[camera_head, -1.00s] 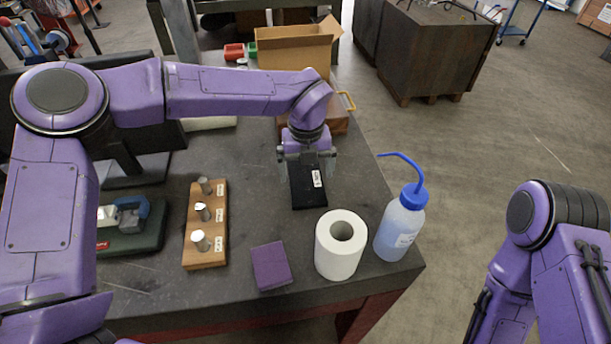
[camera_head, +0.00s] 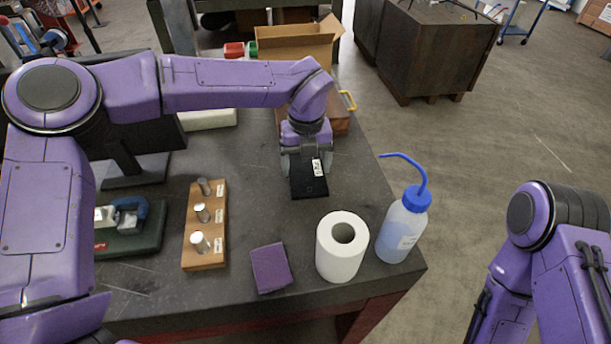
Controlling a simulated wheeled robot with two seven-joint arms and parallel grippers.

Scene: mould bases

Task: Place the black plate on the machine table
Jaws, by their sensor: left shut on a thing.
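The black plate (camera_head: 308,184) is a small dark slab with a white label, near the middle of the head view. My left gripper (camera_head: 306,160) points down and is shut on its far part, with one finger at each side. The plate is over the dark grey table top (camera_head: 345,190); I cannot tell if it touches the surface. My right gripper is out of view; only part of my right arm shows at the lower right.
A paper roll (camera_head: 341,255), a blue-capped wash bottle (camera_head: 403,225) and a purple block (camera_head: 270,268) stand near the front edge. A wooden holder (camera_head: 205,258) with metal pins is at left. A cardboard box (camera_head: 292,45) stands behind. Table is clear right of the plate.

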